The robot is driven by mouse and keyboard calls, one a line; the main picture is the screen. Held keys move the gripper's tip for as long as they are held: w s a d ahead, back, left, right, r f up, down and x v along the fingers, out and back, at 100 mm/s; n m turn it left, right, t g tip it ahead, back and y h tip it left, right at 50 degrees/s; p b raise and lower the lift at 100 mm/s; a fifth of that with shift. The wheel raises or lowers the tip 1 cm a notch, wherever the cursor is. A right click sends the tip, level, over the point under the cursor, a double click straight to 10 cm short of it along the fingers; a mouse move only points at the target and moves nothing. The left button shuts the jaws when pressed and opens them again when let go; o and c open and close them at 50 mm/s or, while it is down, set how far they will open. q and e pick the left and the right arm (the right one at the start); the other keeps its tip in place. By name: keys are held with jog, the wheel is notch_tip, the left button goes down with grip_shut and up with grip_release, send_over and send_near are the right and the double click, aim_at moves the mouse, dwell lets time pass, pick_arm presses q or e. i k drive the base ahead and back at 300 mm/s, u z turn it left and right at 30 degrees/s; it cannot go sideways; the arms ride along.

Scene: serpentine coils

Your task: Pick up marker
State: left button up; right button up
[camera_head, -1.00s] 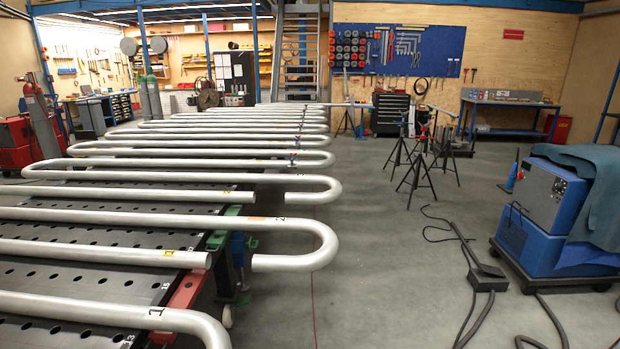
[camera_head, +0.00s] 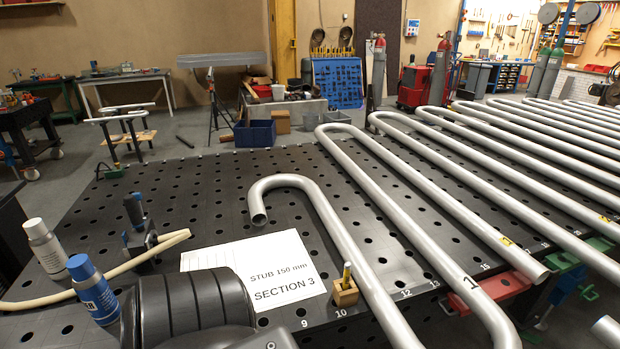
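A small wooden block (camera_head: 344,293) stands on the black perforated table (camera_head: 235,212) near its front edge, beside a steel tube. A slim yellow, dark-tipped stick (camera_head: 347,274), which looks like the marker, stands upright in it. A white card (camera_head: 255,270) reading "STUB 150 mm SECTION 3" lies just left of the block. A dark, ribbed part of my own arm shows at the bottom, left of the block and over the table. Neither gripper's fingers are in view.
Bent steel tubes (camera_head: 340,236) cover the table's right side. At the left stand a blue-capped bottle (camera_head: 95,292), a white-capped bottle (camera_head: 45,247) and a clamp (camera_head: 138,225) beside a beige hose (camera_head: 120,268). The table's middle is mostly clear.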

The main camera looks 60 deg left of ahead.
aim_at(346, 274)
jog(key=u, duration=4.25)
jog(key=k, duration=1.75)
jog(key=z, duration=0.45)
